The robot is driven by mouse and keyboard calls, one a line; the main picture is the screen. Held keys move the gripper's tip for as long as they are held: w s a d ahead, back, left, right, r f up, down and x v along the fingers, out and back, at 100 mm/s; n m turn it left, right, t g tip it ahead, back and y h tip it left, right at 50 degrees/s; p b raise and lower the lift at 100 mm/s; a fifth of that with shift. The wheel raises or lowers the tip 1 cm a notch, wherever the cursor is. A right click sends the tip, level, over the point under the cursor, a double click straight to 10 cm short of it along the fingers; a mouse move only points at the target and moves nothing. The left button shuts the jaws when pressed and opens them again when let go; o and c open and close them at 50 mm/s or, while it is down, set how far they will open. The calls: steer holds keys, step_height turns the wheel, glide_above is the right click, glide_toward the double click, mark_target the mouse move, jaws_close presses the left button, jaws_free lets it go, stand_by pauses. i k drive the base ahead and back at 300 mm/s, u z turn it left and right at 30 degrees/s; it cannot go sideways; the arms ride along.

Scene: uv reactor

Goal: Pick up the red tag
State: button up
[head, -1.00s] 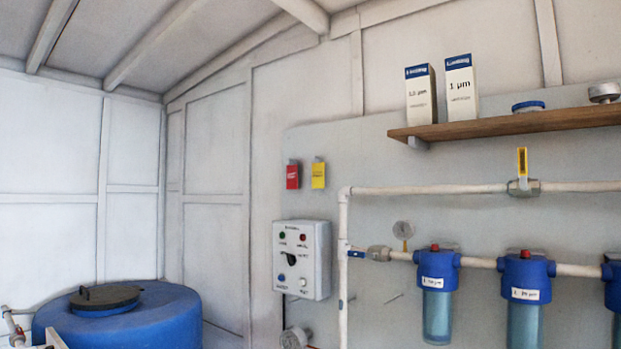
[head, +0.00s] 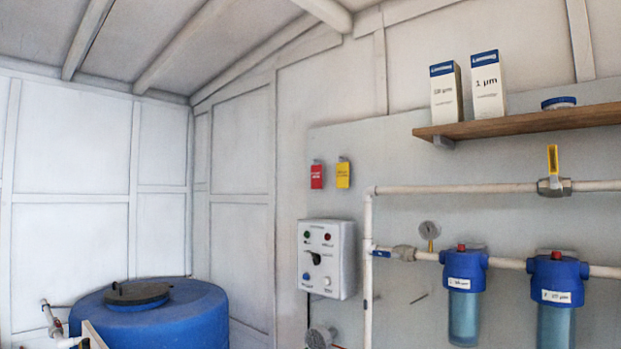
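The red tag (head: 317,176) hangs on the grey wall panel, above the white control box. It is a small upright rectangle with pale lettering too small to read. A yellow tag (head: 343,174) hangs just to its right, apart from it. My gripper does not show in the head view, so its place relative to the red tag cannot be seen.
The control box (head: 327,259) juts from the panel below the tags. White pipes (head: 368,270) and blue filter housings (head: 464,290) stand to the right, under a wooden shelf (head: 520,126) with two boxes. A blue tank (head: 150,318) fills the lower left.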

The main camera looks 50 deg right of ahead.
mark_target(316, 169)
steer(key=i, duration=0.9)
